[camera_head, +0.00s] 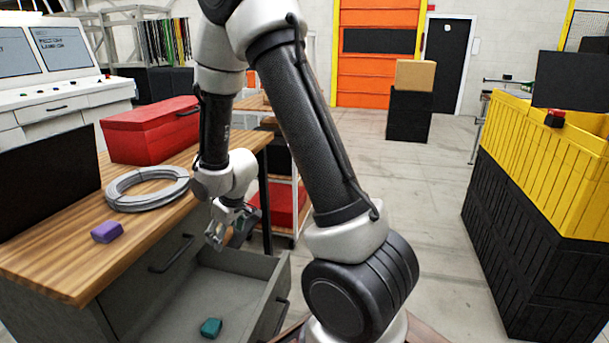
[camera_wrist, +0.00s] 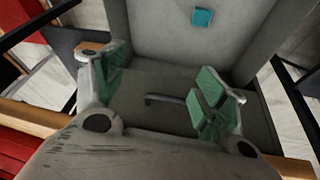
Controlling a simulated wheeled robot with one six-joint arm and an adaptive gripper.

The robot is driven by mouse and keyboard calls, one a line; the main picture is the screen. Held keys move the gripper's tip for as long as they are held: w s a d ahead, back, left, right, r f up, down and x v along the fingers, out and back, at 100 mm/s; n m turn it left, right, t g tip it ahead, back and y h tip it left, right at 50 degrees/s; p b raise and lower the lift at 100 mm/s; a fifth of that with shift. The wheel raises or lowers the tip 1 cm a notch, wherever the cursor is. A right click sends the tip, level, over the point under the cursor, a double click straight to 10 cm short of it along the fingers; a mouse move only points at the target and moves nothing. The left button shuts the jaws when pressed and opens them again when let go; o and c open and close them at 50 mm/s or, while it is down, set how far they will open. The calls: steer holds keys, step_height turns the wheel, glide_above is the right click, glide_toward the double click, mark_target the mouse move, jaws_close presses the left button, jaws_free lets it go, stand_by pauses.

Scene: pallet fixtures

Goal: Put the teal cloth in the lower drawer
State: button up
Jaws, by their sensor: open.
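The teal cloth (camera_head: 211,327) is a small folded block lying on the floor of the open lower drawer (camera_head: 238,262). In the wrist view the cloth (camera_wrist: 202,17) shows near the top, on the grey drawer floor, beyond the fingertips and apart from them. My gripper (camera_head: 230,235) is above the back part of the drawer, close to the desk's drawer front. In the wrist view its green-padded fingers (camera_wrist: 163,88) are spread wide with nothing between them.
The wooden desk (camera_head: 150,228) holds a purple block (camera_head: 107,231), a grey cable coil (camera_head: 148,188) and a red toolbox (camera_head: 150,128). A closed upper drawer with a dark handle (camera_head: 172,253) is above the open one. Yellow and black crates (camera_head: 540,130) stand at right.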

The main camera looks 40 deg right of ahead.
steer(key=s+d+r+m, duration=0.1)
steer(key=s+d+r, duration=0.3)
steer(key=r, duration=0.5)
steer(key=s+d+r+m, duration=0.2)
steer(key=s+r, duration=0.4)
steer(key=r, duration=0.3)
steer(key=s+d+r+m, duration=0.1)
steer(key=s+r, duration=0.3)
steer(key=s, duration=0.4)
steer(key=s+d+r, duration=0.1)
steer(key=s+r, duration=0.2)
steer(key=s, duration=0.5)
steer(key=shift+s+r+m+h, duration=0.3)
steer(key=shift+r+m+h, duration=0.1)
